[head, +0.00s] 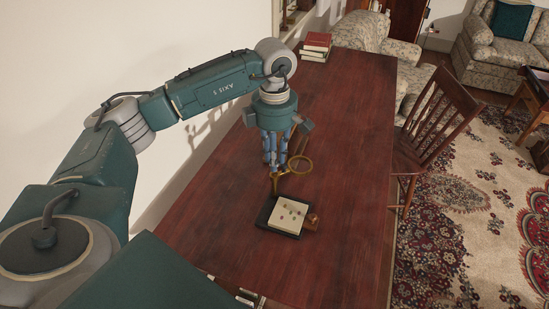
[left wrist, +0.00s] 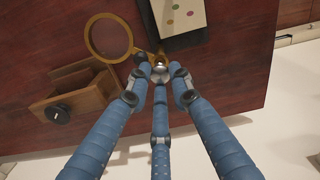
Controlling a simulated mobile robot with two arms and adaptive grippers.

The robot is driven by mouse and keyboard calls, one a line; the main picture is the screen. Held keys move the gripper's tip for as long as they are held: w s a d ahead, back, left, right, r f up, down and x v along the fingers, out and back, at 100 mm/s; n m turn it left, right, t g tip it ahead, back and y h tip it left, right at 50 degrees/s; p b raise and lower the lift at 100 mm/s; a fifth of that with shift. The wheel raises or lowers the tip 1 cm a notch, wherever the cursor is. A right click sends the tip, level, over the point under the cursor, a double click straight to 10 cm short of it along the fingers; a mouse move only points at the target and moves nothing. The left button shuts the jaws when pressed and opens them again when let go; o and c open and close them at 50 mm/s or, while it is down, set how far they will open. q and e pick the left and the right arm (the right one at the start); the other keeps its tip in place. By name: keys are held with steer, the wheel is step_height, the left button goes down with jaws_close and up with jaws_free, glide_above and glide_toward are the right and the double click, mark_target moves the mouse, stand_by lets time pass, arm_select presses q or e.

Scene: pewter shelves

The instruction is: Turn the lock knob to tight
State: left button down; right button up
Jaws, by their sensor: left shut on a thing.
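In the left wrist view, the lock knob (left wrist: 160,69) is a small, shiny, rounded piece on a brass fitting. The three blue fingers of my left gripper (left wrist: 160,80) are closed around it and partly hide it. Its marking cannot be read. A brass magnifier ring (left wrist: 108,38) is beside the knob and also shows in the head view (head: 300,164). In the head view, my left gripper (head: 273,163) points down at the brass fitting (head: 276,178), and its fingers hide the knob. My right gripper is not in view.
A black stand (head: 267,212) with a cream, dotted card (head: 287,216) lies nearer on the red-brown table (head: 340,110). A wooden box (left wrist: 85,102) with a black knob (left wrist: 57,114) sits close to the fingers. Books (head: 317,43) lie at the table's far end. A chair (head: 437,115) stands at right.

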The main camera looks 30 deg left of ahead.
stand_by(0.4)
arm_select(q)
steer(key=c, duration=1.5)
jaws_free()
steer(key=shift+c, duration=0.2)
steer(key=shift+r, duration=0.1)
step_height(320, 180, up, 12)
